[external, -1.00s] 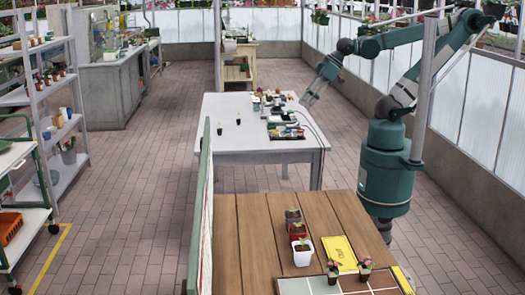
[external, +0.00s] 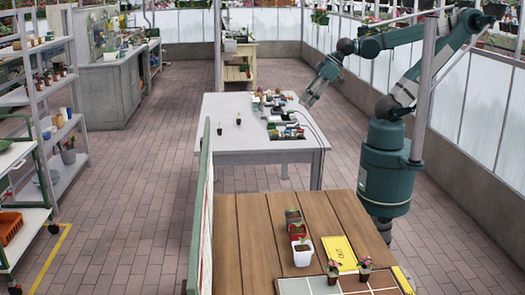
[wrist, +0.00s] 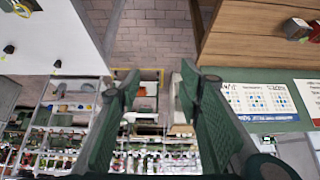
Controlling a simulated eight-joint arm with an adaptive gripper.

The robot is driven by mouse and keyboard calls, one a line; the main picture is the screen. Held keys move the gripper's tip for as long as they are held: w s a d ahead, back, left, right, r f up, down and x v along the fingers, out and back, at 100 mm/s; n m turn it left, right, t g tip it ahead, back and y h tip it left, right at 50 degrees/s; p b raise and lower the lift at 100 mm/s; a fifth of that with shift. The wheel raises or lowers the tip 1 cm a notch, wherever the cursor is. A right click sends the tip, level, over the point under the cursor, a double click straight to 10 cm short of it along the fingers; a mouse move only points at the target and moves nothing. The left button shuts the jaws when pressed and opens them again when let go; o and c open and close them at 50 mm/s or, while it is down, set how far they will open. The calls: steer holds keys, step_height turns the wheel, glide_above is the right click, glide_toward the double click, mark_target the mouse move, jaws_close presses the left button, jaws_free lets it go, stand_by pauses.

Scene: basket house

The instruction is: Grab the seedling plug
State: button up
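Two small dark plugs with tiny green tops stand apart on the grey table (external: 225,150), near its left side: a nearer seedling plug (external: 220,131) and a farther one (external: 238,121). The wrist view shows two small dark plugs at the far left, one (wrist: 9,49) and another (wrist: 57,64), on the pale tabletop; which is which I cannot tell. My gripper (external: 306,104) is raised over the right side of the grey table, well to the right of the plugs. In the wrist view, the fingers of my gripper (wrist: 160,80) are spread, with nothing between them.
Trays and small pots (external: 285,130) crowd the grey table's right side. A wooden table (external: 260,245) in front bears potted seedlings (external: 302,252) and a yellow sign (external: 340,252). The grey table's left part is mostly clear.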

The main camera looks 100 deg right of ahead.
steer(key=shift+w+d, duration=0.1)
steer(key=w+d+r+m+g+h, duration=0.1)
steer(key=w+d+r+m, duration=0.15)
steer(key=w+d, duration=0.4)
steer(key=w+d+r+m+g+h, duration=0.1)
steer(key=w+d+r+m, duration=0.15)
steer(key=w+d, duration=0.4)
steer(key=w+d+f+m+g+h, duration=0.1)
steer(key=w+d+f+m, duration=0.1)
steer(key=w+d, duration=0.55)
steer(key=w+d+f+m+g, duration=0.1)
steer(key=w+d+f+m, duration=0.3)
steer(key=d, duration=0.6)
steer(key=m+g+h, duration=0.1)
steer(key=m+g, duration=0.3)
steer(key=m, duration=0.4)
glide_above(239, 122)
steer(key=a, duration=0.2)
step_height(239, 122, down, 22)
steer(key=shift+w, duration=0.25)
steer(key=shift+d, duration=0.1)
steer(key=shift+d+f+h+b, duration=0.15)
steer(key=shift+d+f+b, duration=0.1)
steer(key=shift+f, duration=0.35)
steer(key=shift+d+f+h+b, duration=0.15)
steer(key=shift+d+f, duration=0.05)
steer(key=shift+f, duration=0.4)
